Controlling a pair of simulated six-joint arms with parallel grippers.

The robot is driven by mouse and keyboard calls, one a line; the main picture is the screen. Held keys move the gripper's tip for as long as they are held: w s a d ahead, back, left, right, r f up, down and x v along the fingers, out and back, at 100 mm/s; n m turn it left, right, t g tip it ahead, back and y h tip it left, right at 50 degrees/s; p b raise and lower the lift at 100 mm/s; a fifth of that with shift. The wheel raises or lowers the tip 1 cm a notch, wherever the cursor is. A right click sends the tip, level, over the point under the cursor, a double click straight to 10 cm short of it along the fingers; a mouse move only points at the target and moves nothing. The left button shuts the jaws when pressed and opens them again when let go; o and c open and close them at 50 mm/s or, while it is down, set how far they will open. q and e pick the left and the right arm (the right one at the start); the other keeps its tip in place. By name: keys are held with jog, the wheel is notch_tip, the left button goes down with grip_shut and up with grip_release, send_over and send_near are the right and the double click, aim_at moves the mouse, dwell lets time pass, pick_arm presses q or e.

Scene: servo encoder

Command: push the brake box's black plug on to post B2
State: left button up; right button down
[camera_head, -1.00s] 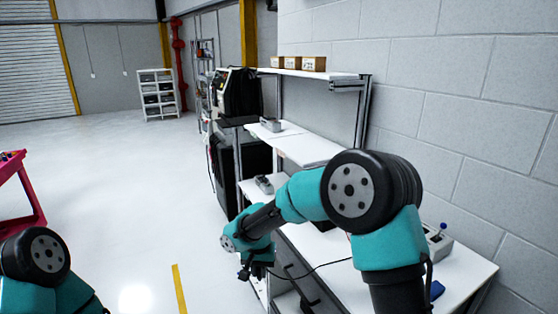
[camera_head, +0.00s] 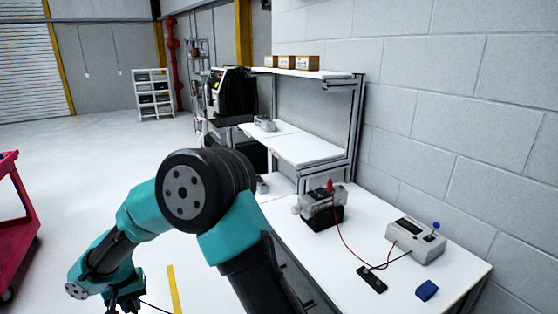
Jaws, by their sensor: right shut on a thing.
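My right gripper (camera_head: 125,302) is low at the lower left, out over the floor, left of the bench and partly cut off. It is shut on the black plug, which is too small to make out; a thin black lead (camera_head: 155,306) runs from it. The pale brake box (camera_head: 425,246) stands on the bench at right, with a red lead and a black lead at its side. The red lead runs to a red plug (camera_head: 330,186) on a grey motor unit (camera_head: 323,203) on a black block. Post B2 cannot be told apart. My left gripper is out of view.
The white bench (camera_head: 345,252) also holds a small black bar (camera_head: 371,279) and a blue block (camera_head: 427,290). A raised shelf (camera_head: 310,148) stands behind, against the block wall. A red cart (camera_head: 15,225) is at far left. Open floor lies between.

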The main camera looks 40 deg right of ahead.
jog(key=shift+a, duration=0.15)
jog(key=shift+w, duration=0.1)
jog(key=w+d+r, duration=0.3)
jog(key=w+d, duration=0.1)
jog(key=d, duration=0.8)
jog(key=w+d+r, duration=0.3)
jog(key=w+d, duration=0.2)
jog(key=d, duration=0.6)
jog(key=w+d+r, duration=0.3)
jog(key=w+d, duration=0.1)
jog(key=d, duration=0.8)
jog(key=s+d+r, duration=0.3)
jog(key=d, duration=0.8)
jog(key=s+d+r, duration=0.3)
jog(key=d, duration=0.7)
jog(key=s+d+r, duration=0.2)
jog(key=s+d, duration=0.4)
jog(key=d, duration=0.2)
jog(key=s+d+r, duration=0.3)
jog(key=s+d, duration=0.3)
jog(key=d, duration=0.2)
jog(key=shift+s+r, duration=0.3)
